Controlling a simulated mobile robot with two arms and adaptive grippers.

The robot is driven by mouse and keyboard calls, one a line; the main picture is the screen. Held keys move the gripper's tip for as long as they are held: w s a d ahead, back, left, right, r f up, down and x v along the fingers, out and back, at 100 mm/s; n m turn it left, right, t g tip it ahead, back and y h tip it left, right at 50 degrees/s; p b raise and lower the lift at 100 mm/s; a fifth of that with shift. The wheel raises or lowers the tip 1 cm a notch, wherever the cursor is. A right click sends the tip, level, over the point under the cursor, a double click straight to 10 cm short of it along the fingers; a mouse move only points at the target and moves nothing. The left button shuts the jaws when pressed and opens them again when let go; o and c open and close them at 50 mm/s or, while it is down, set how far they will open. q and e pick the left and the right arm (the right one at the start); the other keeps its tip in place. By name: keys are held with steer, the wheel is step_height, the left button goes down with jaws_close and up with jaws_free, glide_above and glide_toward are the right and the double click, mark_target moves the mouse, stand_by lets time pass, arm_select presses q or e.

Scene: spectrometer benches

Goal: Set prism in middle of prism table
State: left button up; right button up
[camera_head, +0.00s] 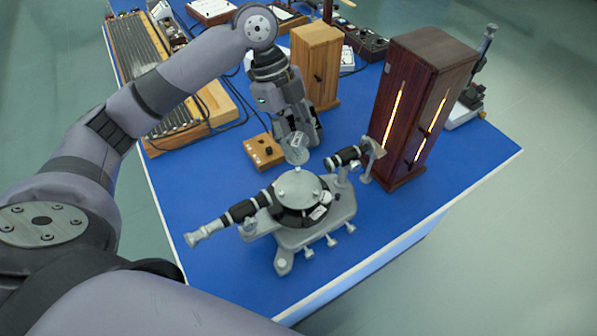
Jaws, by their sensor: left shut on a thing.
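The spectrometer (310,235) stands on the blue bench, with its round, pale prism table (300,181) on top. My left gripper (298,142) points down just behind the prism table and is shut on the prism (297,155), a small pale, clear block. The prism appears to be above and behind the table's far edge; its exact height is hard to tell. The fingers partly hide it. My right gripper is out of view.
A tall dark wooden lamp box (408,110) with glowing slits stands right of the spectrometer. A lighter wooden box (317,65) stands behind my gripper, and a small wooden switch box (264,151) lies left of it. The blue bench (190,190) is clear at front left.

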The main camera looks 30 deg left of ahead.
mark_target(298, 154)
arm_select(q)
step_height(298, 154, down, 5)
steer(key=shift+w+r+p, duration=0.1)
steer(key=shift+w+p, duration=0.05)
steer(key=shift+p, duration=0.2)
step_height(298, 154, down, 4)
steer(key=shift+w+r, duration=0.1)
steer(key=shift+r, duration=0.05)
step_height(298, 154, down, 3)
steer(key=shift+f+p, duration=0.2)
steer(key=shift+p, duration=0.45)
steer(key=shift+f, duration=0.25)
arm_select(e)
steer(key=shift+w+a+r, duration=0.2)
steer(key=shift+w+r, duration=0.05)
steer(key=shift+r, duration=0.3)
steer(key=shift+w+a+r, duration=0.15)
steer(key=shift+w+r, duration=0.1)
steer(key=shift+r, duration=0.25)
arm_select(q)
steer(key=o, duration=1.2)
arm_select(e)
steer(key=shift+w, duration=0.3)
